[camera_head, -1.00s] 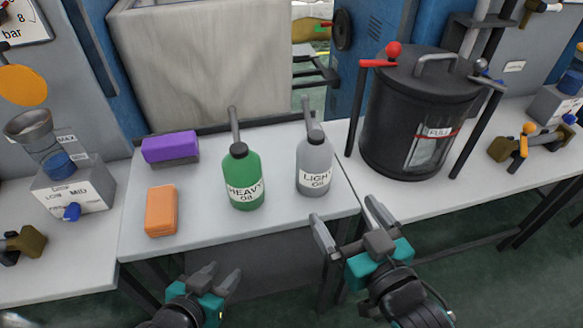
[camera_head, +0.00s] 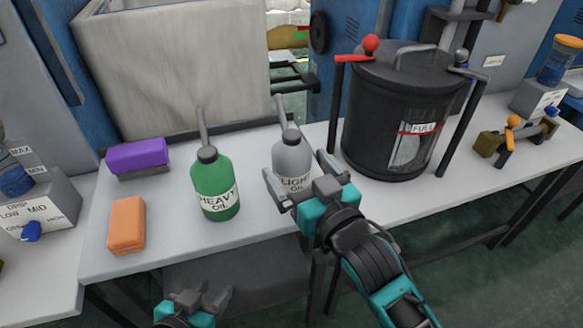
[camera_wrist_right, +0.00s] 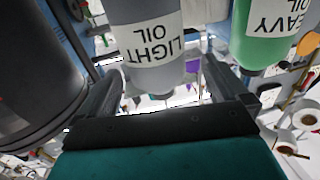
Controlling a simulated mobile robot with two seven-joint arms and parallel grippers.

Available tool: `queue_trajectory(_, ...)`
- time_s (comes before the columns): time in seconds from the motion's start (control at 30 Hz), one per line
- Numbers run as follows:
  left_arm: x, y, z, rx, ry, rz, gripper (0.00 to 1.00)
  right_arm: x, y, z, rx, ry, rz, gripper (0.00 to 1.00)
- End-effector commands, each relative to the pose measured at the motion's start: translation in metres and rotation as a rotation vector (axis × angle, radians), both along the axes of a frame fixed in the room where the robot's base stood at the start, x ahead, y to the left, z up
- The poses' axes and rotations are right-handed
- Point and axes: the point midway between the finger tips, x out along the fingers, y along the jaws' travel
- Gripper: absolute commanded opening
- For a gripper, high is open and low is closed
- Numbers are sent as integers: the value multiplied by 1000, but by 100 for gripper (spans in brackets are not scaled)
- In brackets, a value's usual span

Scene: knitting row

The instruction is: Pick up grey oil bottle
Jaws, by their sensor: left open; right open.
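The grey oil bottle (camera_head: 290,155), labelled LIGHT OIL, stands upright on the white table. My right gripper (camera_head: 297,177) is open in front of it, its fingers overlapping the bottle's lower part in the head view. In the right wrist view the grey bottle (camera_wrist_right: 150,45) shows between the two open fingers of the right gripper (camera_wrist_right: 165,90); I cannot tell whether they touch it. My left gripper (camera_head: 203,297) is open and empty, low in front of the table edge.
A green HEAVY OIL bottle (camera_head: 215,185) stands left of the grey one. A purple-topped block (camera_head: 137,156) and an orange block (camera_head: 127,224) lie further left. A black drum (camera_head: 390,115) with a red-knobbed handle stands close on the right. Table (camera_head: 260,225) is clear in front of the green bottle.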

Motion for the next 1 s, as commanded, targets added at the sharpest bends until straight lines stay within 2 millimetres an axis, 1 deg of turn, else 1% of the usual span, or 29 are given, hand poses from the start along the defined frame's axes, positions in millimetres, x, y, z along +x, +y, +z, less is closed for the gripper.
queue_trajectory(0.03,0,0,-4,1,0,1,43,7,2,-1,0,-3,0,100)
queue_trajectory(0.2,0,0,-12,1,1,1,43,29,10,-1,1,-2,0,100)
queue_trajectory(0.3,0,0,-13,0,4,0,43,38,14,-1,1,-2,0,100)
queue_trajectory(0.4,2,-1,-12,-2,2,2,43,41,16,0,0,-1,0,100)
queue_trajectory(0.6,5,-3,-7,-10,-8,5,43,41,16,0,0,-1,0,100)
queue_trajectory(0.67,5,-3,-7,-11,-8,5,43,41,16,0,0,-1,0,95)
queue_trajectory(1.0,5,-3,-7,-11,-6,4,43,41,16,0,0,0,0,63)
